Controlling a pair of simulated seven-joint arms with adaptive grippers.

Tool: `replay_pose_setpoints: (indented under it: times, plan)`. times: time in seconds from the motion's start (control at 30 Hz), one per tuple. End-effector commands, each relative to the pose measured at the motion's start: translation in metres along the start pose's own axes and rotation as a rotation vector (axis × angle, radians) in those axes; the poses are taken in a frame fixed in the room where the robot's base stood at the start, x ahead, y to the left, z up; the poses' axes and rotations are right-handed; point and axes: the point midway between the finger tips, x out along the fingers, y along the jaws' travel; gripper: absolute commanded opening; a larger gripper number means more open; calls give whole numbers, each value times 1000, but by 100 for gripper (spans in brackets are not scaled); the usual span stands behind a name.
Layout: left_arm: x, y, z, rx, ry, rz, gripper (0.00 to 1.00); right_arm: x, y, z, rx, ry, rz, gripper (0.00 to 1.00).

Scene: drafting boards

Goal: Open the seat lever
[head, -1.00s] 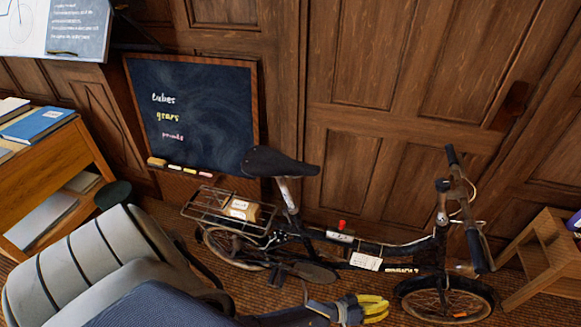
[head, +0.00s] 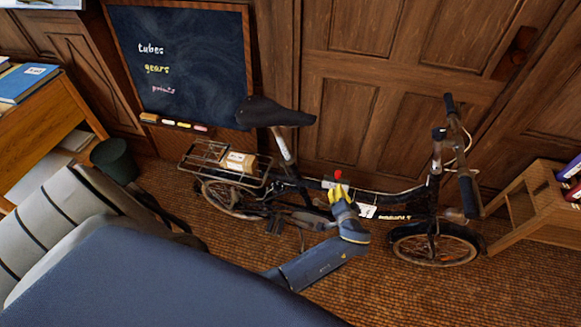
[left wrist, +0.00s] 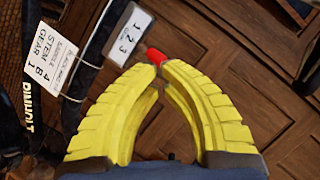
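A dark folding bicycle (head: 395,213) stands against the panelled wall. Its black saddle (head: 275,113) sits on a silver seat post (head: 282,147); I cannot make out a seat lever there. A small red knob (head: 338,174) sits on the frame, beside a plate marked 1 2 3 (left wrist: 129,33) in the left wrist view. My left gripper (head: 338,190) has yellow fingers just below the red knob. In the left wrist view its tips (left wrist: 159,66) come together right at the knob (left wrist: 154,56); I cannot tell whether they touch it. My right gripper is out of view.
A white paper tag (left wrist: 52,57) hangs by the frame. A rear rack (head: 200,156) carries a brown parcel (head: 239,162). A padded seat (head: 62,205) is at the lower left, a wooden shelf (head: 545,212) at the right.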

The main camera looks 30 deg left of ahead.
Motion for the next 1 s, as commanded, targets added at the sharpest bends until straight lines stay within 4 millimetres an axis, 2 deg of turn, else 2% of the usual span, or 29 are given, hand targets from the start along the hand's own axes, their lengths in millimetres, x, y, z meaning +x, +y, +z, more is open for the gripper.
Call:
replay_pose_setpoints:
  times: [0.1,0.2,0.33,0.53,0.67,1.0]
  plan:
    - [-4,-32,13,104,-78,-123,0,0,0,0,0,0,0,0]
    - [-8,-52,23,178,-136,-201,0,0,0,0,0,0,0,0]
    - [-14,-68,32,247,-192,-264,0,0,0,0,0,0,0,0]
    - [-13,-78,37,293,-225,-297,0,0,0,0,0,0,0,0]
    - [0,-82,39,296,-224,-295,0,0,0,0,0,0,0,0]
    - [55,-101,49,296,-223,-296,0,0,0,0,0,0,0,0]
